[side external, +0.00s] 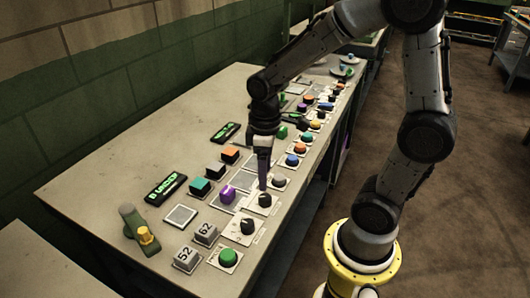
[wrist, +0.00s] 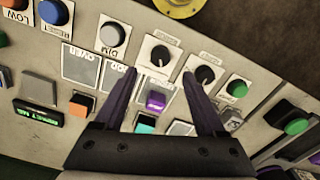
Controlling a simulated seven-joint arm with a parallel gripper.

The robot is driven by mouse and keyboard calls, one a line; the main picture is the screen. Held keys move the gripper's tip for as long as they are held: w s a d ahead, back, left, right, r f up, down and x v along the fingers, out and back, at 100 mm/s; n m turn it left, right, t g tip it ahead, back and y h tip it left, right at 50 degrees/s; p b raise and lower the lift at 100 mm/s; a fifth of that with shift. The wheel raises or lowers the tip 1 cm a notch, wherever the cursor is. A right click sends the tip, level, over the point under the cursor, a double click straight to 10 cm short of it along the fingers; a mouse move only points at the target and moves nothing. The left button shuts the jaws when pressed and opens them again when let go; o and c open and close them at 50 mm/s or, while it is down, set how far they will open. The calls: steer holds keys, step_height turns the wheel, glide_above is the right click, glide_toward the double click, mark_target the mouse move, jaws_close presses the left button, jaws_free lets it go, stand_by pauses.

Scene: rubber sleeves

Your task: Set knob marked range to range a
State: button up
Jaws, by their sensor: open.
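Two black rotary knobs on white plates stand side by side on the sloping panel. The farther one (side external: 265,200) is just below my gripper (side external: 263,185) in the side view. In the wrist view this knob (wrist: 160,56) lies ahead of and between the open fingertips of my gripper (wrist: 160,74). The other knob (side external: 247,226) is nearer the side camera, and in the wrist view it (wrist: 205,75) sits just right of the right finger. Both plates carry small print that I cannot read, so I cannot tell which is marked range. My gripper is open and empty.
A grey button (side external: 279,181) and a green button (side external: 228,257) flank the knobs. A purple block (side external: 227,194) and a teal block (side external: 200,186) stand behind them.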

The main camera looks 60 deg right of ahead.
step_height(320, 180, up, 6)
steer(key=shift+r, duration=0.15)
stand_by(0.3)
steer(key=s+a+r+m+t, duration=0.3)
steer(key=s+r+t, duration=0.2)
steer(key=s, duration=0.4)
steer(key=shift+s+a+m+t, duration=0.25)
steer(key=shift+s+m+t, duration=0.05)
steer(key=shift+s, duration=0.1)
stand_by(0.5)
